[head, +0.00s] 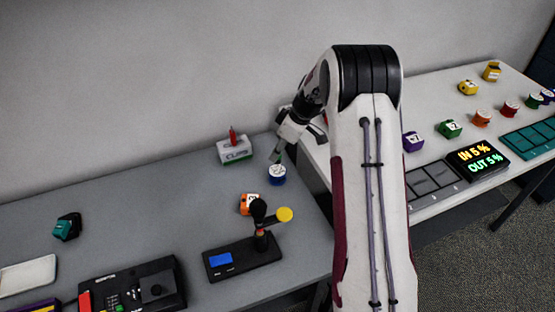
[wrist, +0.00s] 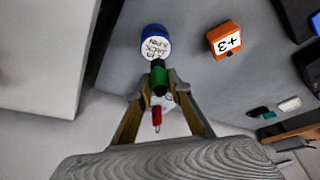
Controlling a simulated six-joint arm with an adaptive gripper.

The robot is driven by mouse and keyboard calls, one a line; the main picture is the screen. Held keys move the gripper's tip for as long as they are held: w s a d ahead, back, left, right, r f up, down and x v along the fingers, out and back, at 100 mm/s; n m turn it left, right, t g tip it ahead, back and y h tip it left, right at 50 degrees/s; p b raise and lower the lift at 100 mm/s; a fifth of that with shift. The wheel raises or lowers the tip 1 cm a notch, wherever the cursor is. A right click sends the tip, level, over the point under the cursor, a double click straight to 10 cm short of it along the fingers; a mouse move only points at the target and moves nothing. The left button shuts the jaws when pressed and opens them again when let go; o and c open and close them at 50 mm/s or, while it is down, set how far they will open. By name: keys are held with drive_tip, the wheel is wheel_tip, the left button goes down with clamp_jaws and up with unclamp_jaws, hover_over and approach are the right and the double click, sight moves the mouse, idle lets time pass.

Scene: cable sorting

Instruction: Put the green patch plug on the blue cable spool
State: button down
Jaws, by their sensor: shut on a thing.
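The blue cable spool (head: 278,178) stands upright on the grey table, with a white lettered top. It also shows in the wrist view (wrist: 154,40). My gripper (head: 277,157) is right above the spool, pointing down. In the wrist view my gripper (wrist: 160,84) is shut on the green patch plug (wrist: 160,80). The plug's dark end overlaps the near edge of the spool's white top. I cannot tell whether plug and spool touch. In the head view the plug is small and mostly hidden by the fingers.
A white clips box (head: 236,151) with a red piece on top stands left of the spool. An orange block (head: 249,204) and a black stand with a yellow disc (head: 285,214) are nearer. The white table (head: 436,107) on the right holds several coloured spools.

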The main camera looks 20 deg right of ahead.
drive_tip(key=shift+f, duration=0.1)
drive_tip(key=shift+f, duration=1.75)
drive_tip(key=shift+f, duration=0.15)
drive_tip(key=c, duration=1.8)
unclamp_jaws()
drive_tip(key=shift+c, duration=0.2)
drive_tip(key=v, duration=1.2)
drive_tip(key=shift+r, duration=0.2)
